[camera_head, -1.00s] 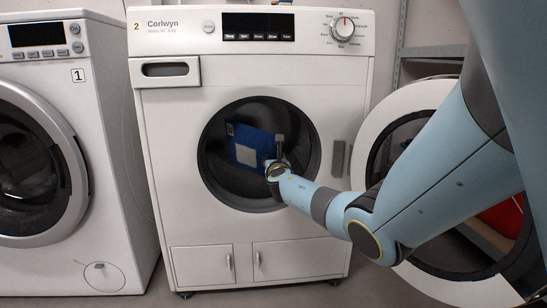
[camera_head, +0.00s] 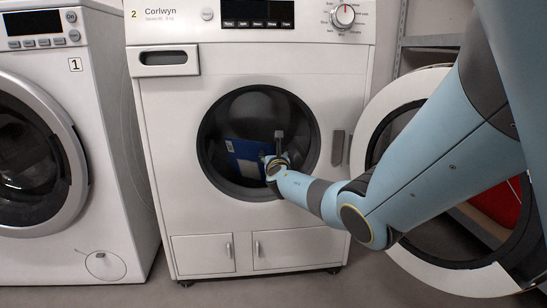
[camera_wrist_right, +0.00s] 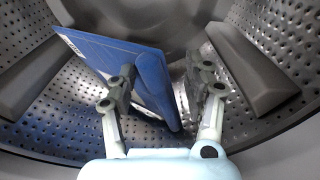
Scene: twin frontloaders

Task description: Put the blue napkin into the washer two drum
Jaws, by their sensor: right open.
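The blue napkin (camera_head: 238,150) is inside the drum of washer two (camera_head: 160,120), the middle machine marked 2. In the right wrist view the napkin (camera_wrist_right: 120,55) is a flat, stiff-looking blue panel with a white label, leaning over the perforated drum floor (camera_wrist_right: 80,105). My right gripper (camera_head: 276,160) reaches through the round opening. Its fingers (camera_wrist_right: 162,75) are open, with the napkin's near edge between them, close to the left finger. I cannot tell whether that finger touches it. My left gripper is not in view.
The open round door (camera_head: 400,100) of washer two stands to the right, behind my right arm. Washer one (camera_head: 110,180) stands at the left with its door shut. Grey drum paddles (camera_wrist_right: 250,65) stick out inside. A red object (camera_head: 497,205) shows through the door.

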